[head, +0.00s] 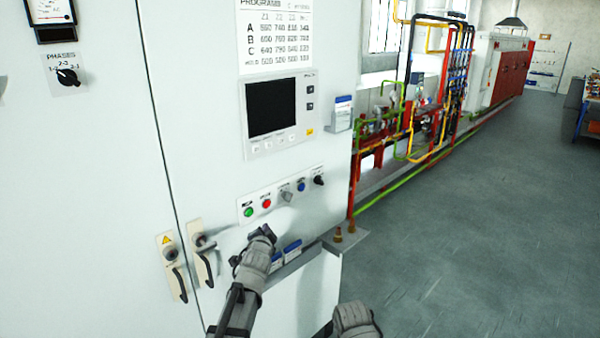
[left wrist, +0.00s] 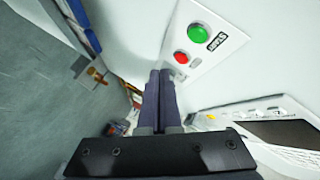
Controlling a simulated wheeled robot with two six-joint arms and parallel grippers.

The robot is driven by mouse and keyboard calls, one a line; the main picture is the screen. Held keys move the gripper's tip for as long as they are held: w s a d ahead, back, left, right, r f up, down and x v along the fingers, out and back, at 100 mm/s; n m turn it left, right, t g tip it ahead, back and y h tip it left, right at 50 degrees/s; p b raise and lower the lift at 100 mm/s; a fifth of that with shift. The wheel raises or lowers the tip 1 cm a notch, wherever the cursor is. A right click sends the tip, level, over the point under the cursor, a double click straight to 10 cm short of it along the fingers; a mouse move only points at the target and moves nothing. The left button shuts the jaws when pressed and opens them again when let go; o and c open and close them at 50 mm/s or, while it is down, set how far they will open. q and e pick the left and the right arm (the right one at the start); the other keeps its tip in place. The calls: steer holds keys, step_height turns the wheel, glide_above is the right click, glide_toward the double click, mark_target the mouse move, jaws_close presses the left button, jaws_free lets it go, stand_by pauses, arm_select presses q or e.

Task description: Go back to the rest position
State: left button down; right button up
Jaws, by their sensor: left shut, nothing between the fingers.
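My left gripper (head: 264,232) is in front of the white cabinet (head: 215,110), below the row of buttons on its panel (head: 277,205). In the left wrist view its two dark fingers (left wrist: 158,98) lie together, shut with nothing between them. The green button (head: 249,212) and red button (head: 267,203) are above the gripper in the head view. The green button (left wrist: 198,33) and red button (left wrist: 180,57) show beside the fingers in the wrist view. A grey part of my right arm shows at the bottom edge; its fingers are out of sight.
Door handles (head: 205,265) stick out left of my left gripper. A ledge (head: 295,262) with blue-and-white items runs just beyond it, with brass fittings (head: 338,234) at its end. A screen (head: 272,108) sits higher up. Pipework (head: 415,120) lines the wall; the grey floor (head: 470,230) at right is clear.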

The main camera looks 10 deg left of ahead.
arm_select(q)
steer(key=s+d+f+n+g+b, duration=0.35)
steer(key=s+d+f+g, duration=0.45)
steer(key=s+f, duration=0.6)
steer(key=s+d+f+n+g+b, duration=0.1)
steer(key=s+d+f+g, duration=0.2)
steer(key=s, duration=0.7)
steer(key=s+d+f+n+g+b, duration=0.1)
steer(key=s+d+f+g, duration=0.3)
steer(key=s, duration=0.5)
steer(key=shift+s+d+f+h+b, duration=0.3)
steer(key=shift+s+f+h, duration=0.1)
steer(key=shift+f, duration=0.35)
steer(key=shift+n, duration=0.25)
